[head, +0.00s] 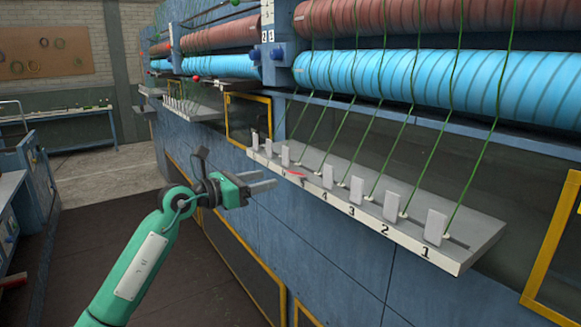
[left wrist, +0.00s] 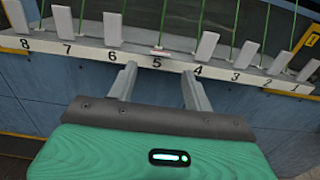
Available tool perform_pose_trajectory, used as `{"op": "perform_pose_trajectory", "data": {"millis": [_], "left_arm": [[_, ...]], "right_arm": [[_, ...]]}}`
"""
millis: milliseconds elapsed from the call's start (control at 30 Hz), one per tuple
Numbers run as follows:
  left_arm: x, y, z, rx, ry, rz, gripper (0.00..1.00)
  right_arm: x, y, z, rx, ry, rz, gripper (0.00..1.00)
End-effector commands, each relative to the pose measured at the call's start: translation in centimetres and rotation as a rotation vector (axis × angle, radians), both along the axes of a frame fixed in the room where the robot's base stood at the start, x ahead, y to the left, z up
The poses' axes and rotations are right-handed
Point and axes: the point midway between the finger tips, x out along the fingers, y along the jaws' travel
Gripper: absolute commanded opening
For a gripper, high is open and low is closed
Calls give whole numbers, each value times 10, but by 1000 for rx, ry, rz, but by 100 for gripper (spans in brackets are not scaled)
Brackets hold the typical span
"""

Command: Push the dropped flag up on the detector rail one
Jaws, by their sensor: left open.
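The detector rail (head: 483,232) is a long light-grey ledge numbered 1 to 8, with upright white flags and green yarns. In the left wrist view the rail (left wrist: 90,53) runs across the top. The dropped flag (head: 294,175) lies flat at number 5, its red part showing; it also shows in the left wrist view (left wrist: 159,53) as a low pinkish strip above the 5. My left gripper (head: 276,180) is open and empty, just in front of and below the rail near number 5. In the left wrist view its fingers (left wrist: 159,72) straddle the 5. My right gripper is not in view.
Upright flags stand on both sides, such as number 4's (head: 328,176) and number 6's (left wrist: 112,29). Blue and brown rollers (head: 420,80) hang above with yarns running down. A yellow frame (head: 552,250) stands at the right. The dark floor (head: 140,195) at left is clear.

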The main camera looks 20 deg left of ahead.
Motion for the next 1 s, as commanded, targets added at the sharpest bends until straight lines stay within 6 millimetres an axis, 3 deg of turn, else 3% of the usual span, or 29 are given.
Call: {"op": "perform_pose_trajectory", "data": {"millis": [100,400,867,1000], "left_arm": [[21,-17,5,-6,1,-2,51],[60,-47,3,-5,1,-1,51],[69,-54,0,-2,0,-1,51],[69,-54,0,-2,0,-1,23]], "right_arm": [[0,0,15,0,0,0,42],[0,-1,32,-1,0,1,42],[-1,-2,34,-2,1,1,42],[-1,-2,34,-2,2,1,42]]}}
